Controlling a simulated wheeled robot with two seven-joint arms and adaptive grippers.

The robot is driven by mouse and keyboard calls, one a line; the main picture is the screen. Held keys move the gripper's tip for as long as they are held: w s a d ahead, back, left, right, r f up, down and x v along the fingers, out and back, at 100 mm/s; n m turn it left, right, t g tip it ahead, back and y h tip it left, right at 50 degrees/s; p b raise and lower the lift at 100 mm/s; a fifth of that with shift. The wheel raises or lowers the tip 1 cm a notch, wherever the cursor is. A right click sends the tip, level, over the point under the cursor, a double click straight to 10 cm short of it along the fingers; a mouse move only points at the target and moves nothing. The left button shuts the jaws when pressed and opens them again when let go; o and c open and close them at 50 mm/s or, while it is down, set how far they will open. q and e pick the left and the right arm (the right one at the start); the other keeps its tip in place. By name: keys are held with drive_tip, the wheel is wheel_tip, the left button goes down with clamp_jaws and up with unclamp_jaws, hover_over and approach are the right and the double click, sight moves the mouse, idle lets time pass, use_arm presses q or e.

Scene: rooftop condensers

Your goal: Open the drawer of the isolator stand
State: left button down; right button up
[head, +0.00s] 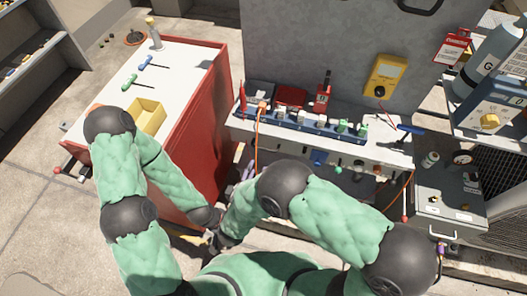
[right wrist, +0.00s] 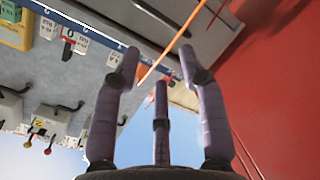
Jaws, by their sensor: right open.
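The stand (head: 376,149) with a pale top and a blue strip of fittings is in the middle of the head view, against a grey panel. I take it for the isolator stand. Its front is partly hidden by my right arm, and I cannot make out the drawer for certain. My right gripper (head: 245,171) is below the stand's left end, beside the red cabinet. In the right wrist view its purple fingers (right wrist: 160,92) are spread, with nothing held between them. My left gripper is in shadow below the left arm's wrist, and its fingers are not clear.
A red cabinet (head: 205,125) with a white top stands left of the stand, leaving a narrow gap. An orange cable (right wrist: 175,45) crosses behind the right fingers. A yellow meter (head: 385,76) hangs on the panel. A grey box (head: 449,190) stands at right.

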drive_tip(key=w+d+f+n+b, duration=0.3)
drive_tip(key=w+n+b, duration=0.1)
drive_tip(key=w, duration=0.6)
drive_tip(key=shift+d+n+b, duration=0.15)
drive_tip(key=shift+n+b, duration=0.15)
drive_tip(key=shift+n, duration=0.2)
drive_tip(key=shift+f, duration=0.1)
drive_tip(key=c, duration=0.7)
drive_tip(key=shift+s+f, duration=0.1)
drive_tip(key=shift+s, duration=0.05)
clamp_jaws()
